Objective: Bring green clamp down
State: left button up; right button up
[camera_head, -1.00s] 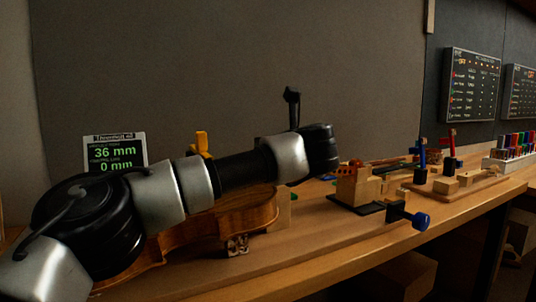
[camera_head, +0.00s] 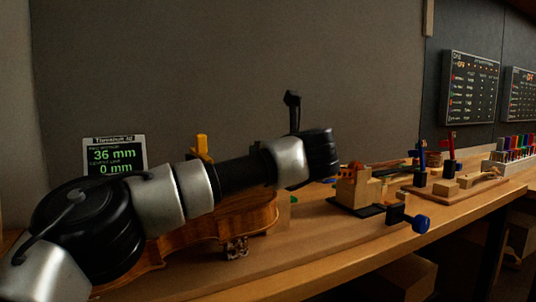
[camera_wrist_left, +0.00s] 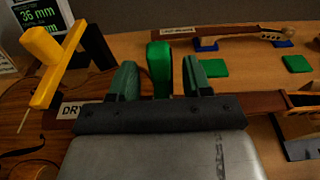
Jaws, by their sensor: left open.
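The green clamp (camera_wrist_left: 160,66) shows its rounded bright green top in the middle of the left wrist view. My left gripper (camera_wrist_left: 160,80) is open, with one dark green finger on each side of the clamp's top. Gaps show between the clamp and both fingers. The lower part of the clamp is hidden behind the gripper body. In the head view my left arm covers this place, and I cannot make out the green clamp there. The violin body (camera_head: 258,217) lies on the bench, partly behind my arm. My right gripper is in neither view.
A yellow clamp (camera_wrist_left: 48,62) stands left of my gripper, near a display (camera_head: 115,155) reading 36 mm and 0 mm. Green pads (camera_wrist_left: 214,68) lie to the right. Wooden blocks (camera_head: 355,187) and a blue-knobbed clamp (camera_head: 420,223) stand farther right along the bench (camera_head: 320,245).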

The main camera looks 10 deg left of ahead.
pick_arm(q)
jog(key=v, duration=1)
jog(key=shift+s+d, duration=0.25)
jog(key=shift+s, duration=0.1)
jog(key=shift+f, duration=0.1)
